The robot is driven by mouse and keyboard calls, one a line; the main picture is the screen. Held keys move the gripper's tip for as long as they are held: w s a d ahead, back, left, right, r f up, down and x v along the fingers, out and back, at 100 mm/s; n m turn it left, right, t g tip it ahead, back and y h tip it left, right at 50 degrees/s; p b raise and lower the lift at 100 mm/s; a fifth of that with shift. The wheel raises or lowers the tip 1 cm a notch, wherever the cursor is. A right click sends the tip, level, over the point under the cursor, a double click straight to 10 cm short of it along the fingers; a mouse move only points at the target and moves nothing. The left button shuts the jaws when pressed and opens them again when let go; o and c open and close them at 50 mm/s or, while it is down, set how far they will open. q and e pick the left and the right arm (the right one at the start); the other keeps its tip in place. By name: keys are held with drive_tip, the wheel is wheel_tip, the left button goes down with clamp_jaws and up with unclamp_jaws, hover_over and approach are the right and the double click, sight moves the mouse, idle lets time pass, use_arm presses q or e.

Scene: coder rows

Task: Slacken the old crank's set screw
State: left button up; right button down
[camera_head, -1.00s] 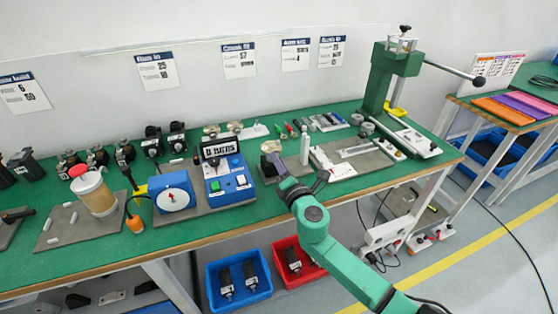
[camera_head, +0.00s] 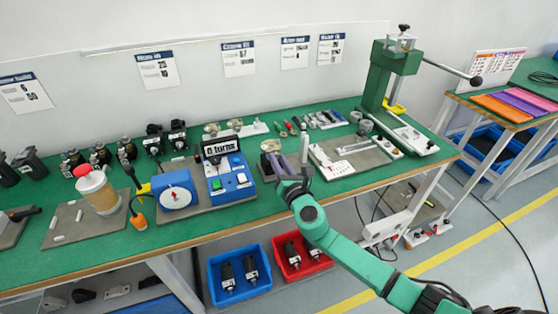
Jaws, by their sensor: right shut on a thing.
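My right gripper (camera_head: 283,167) reaches over the front of the green bench, just right of the blue control box. It is shut, and what it holds is too small and covered to make out. A grey mount with a pale round top (camera_head: 270,146) stands right behind its fingers. An upright pale cylinder (camera_head: 304,148) stands close to its right. I cannot tell the old crank or its set screw apart; the wrist and fingers hide part of this spot. My left gripper is not in view.
The blue control box (camera_head: 228,182) with display and buttons and the blue dial gauge (camera_head: 176,192) stand left of my gripper. A grey board (camera_head: 350,160) with parts lies right. A green lever press (camera_head: 388,75) stands farther right. Blue (camera_head: 236,292) and red (camera_head: 292,268) bins sit below.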

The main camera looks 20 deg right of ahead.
drive_tip(key=shift+r, duration=0.15)
drive_tip(key=c, duration=1)
unclamp_jaws()
drive_tip(key=o, duration=0.3)
drive_tip(key=shift+w, duration=0.1)
drive_tip(key=s, duration=0.4)
drive_tip(key=s+b, duration=0.1)
drive_tip(key=s, duration=0.4)
drive_tip(key=s+d, duration=0.1)
drive_tip(key=s, duration=0.4)
drive_tip(key=shift+s, duration=0.25)
